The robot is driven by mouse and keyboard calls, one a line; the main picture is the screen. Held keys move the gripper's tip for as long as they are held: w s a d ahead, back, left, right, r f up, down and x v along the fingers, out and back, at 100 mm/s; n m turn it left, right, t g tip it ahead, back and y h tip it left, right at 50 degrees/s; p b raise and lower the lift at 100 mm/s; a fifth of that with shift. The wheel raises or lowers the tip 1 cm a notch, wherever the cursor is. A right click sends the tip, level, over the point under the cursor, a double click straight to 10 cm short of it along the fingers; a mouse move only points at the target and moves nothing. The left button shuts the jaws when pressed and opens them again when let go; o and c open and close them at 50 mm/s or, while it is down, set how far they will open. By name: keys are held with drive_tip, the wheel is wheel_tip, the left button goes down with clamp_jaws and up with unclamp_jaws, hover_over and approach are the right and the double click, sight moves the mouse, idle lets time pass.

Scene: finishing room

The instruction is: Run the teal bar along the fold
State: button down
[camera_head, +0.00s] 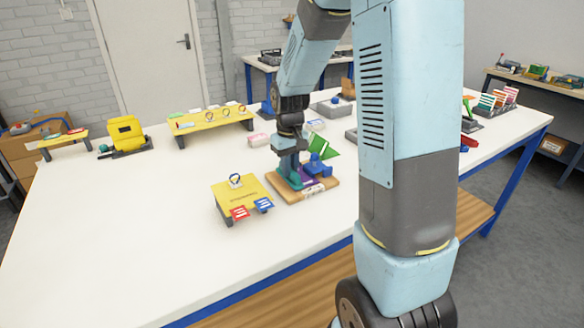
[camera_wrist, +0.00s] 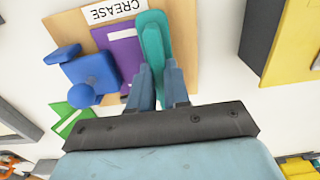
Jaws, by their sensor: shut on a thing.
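My gripper (camera_head: 291,172) is shut on the teal bar (camera_head: 294,181), low over the wooden board (camera_head: 290,198). In the wrist view my gripper (camera_wrist: 158,70) grips the teal bar (camera_wrist: 155,40), which lies lengthwise beside and partly over the right edge of the purple card (camera_wrist: 120,55). Whether the bar presses on the card or hovers just above it, I cannot tell. A white label reading CREASE (camera_wrist: 113,11) is at the board's edge. A blue clamp-like piece with a round knob (camera_wrist: 88,78) sits at the card's other side. The fold itself is not clearly visible.
A yellow stand (camera_head: 235,195) with red and blue tags is close left of the board. A green card (camera_head: 327,146) stands behind it. A yellow rack (camera_head: 210,118) and yellow device (camera_head: 125,134) are farther back. The table's left front (camera_head: 110,240) is clear.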

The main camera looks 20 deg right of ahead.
drive_tip(key=shift+w+a, duration=0.1)
drive_tip(key=shift+w, duration=0.3)
drive_tip(key=shift+w, duration=0.1)
drive_tip(key=shift+w+a, duration=0.1)
drive_tip(key=shift+w, duration=0.3)
drive_tip(key=shift+r, duration=0.1)
drive_tip(key=shift+r, duration=3.45)
drive_tip(key=shift+s, duration=0.1)
